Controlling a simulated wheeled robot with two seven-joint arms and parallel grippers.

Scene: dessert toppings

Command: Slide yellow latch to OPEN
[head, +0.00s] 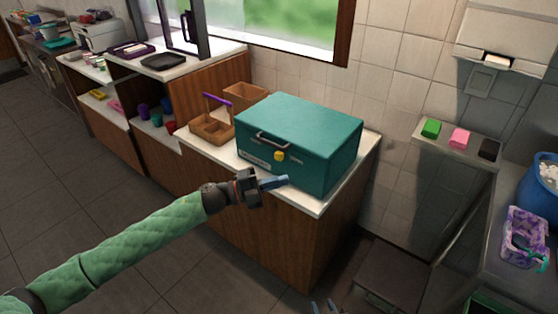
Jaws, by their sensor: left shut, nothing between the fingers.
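A yellow latch (279,155) is on the front face of a closed teal box (325,160), below and right of its dark handle (272,140). My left gripper (283,181) is shut and empty. In the head view its bluish fingertips appear just below the latch, in front of the box's lower front, with a visible gap below the latch. I cannot tell how far the tips are from the box face. Only what seem to be fingertips of my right gripper (325,307) show at the bottom edge; its jaw state is unclear.
The box stands on a white counter (352,174) near its right end. A brown caddy with a purple handle (211,128) and a brown open box (246,93) are to its left. A shelf (457,147) with green, pink and black items is at right.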

